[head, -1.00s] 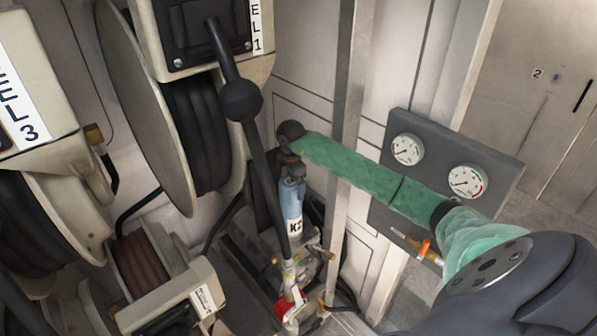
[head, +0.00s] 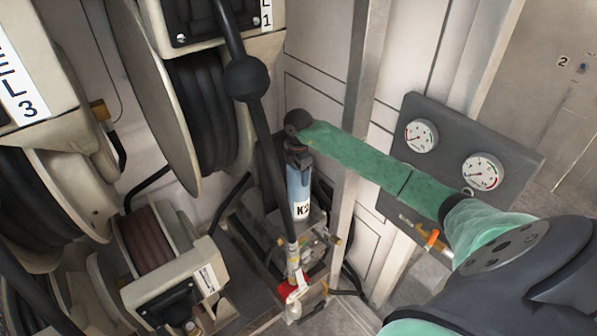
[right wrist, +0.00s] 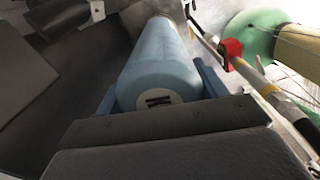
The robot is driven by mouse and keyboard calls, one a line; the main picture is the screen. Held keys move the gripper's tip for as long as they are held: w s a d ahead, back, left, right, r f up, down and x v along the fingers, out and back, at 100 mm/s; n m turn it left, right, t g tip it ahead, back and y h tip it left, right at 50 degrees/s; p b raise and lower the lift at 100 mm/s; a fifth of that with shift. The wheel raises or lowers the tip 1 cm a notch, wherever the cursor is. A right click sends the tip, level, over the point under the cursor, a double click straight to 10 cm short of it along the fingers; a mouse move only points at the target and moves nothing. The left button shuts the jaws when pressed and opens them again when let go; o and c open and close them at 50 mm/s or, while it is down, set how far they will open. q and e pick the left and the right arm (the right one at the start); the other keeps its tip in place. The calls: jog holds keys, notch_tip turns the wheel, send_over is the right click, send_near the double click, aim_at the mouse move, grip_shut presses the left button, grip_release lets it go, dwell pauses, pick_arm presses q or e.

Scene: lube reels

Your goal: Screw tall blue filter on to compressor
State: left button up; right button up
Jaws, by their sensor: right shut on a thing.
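The tall blue filter (head: 298,187), a light blue cylinder with a "K2" label, stands roughly upright in the head view. My right gripper (head: 298,162) is shut on its upper part from above. In the right wrist view the blue filter (right wrist: 165,65) runs away from the gripper, with a round "K" mark on its near end. The compressor (head: 318,243) is the low machinery around the filter's lower end. Whether the filter's lower end touches its mount is hidden. My left gripper is not in view.
Hose reels (head: 205,120) fill the left side. A dark lever with a ball (head: 245,78) hangs close to the left of the filter. A metal post (head: 352,130) and a gauge panel (head: 455,160) stand to the right. A red part (head: 288,291) is low in front.

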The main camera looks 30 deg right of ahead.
jog(key=shift+m+p, duration=0.7)
jog(key=shift+m, duration=1.9)
jog(key=m, duration=0.2)
jog(key=shift+m+p, duration=0.3)
jog(key=shift+p, duration=0.1)
jog(key=shift+d+m, duration=0.1)
jog(key=shift+m, duration=1.1)
